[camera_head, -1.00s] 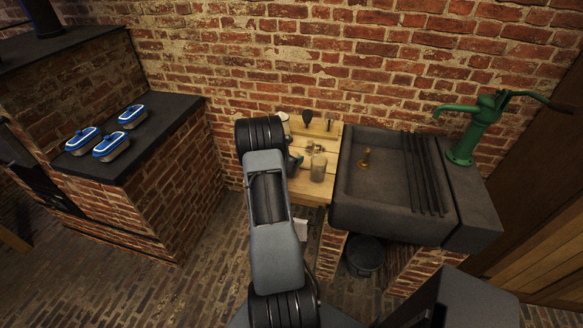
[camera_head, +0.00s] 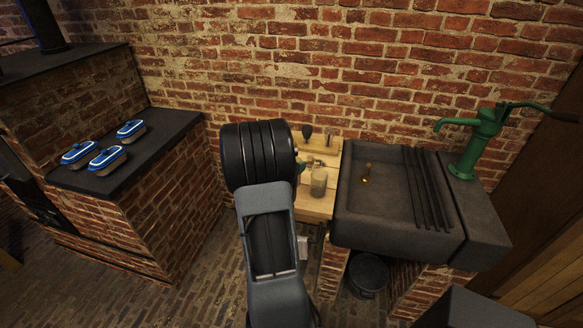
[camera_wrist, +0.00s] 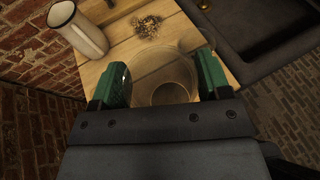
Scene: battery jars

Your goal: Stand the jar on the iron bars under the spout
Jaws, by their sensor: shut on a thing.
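The clear glass jar (camera_wrist: 170,93) is between the green pads of my gripper (camera_wrist: 163,70), which is shut on it. In the head view the jar (camera_head: 318,182) is upright at the wooden worktop, left of the sink; I cannot tell whether its base touches the wood. My arm hides most of the gripper there. The dark iron bars (camera_head: 427,188) lie front to back across the right part of the stone sink (camera_head: 352,228). The green pump's spout (camera_head: 442,124) hangs above and right of the bars' back ends.
A white enamel mug (camera_wrist: 80,30) and a small heap of bits (camera_wrist: 148,26) are on the worktop (camera_wrist: 105,62). A brass plug (camera_head: 366,172) stands in the sink. A dark bucket (camera_head: 368,275) is below it. Several blue brushes (camera_head: 107,160) lie on the left ledge. The bars look clear.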

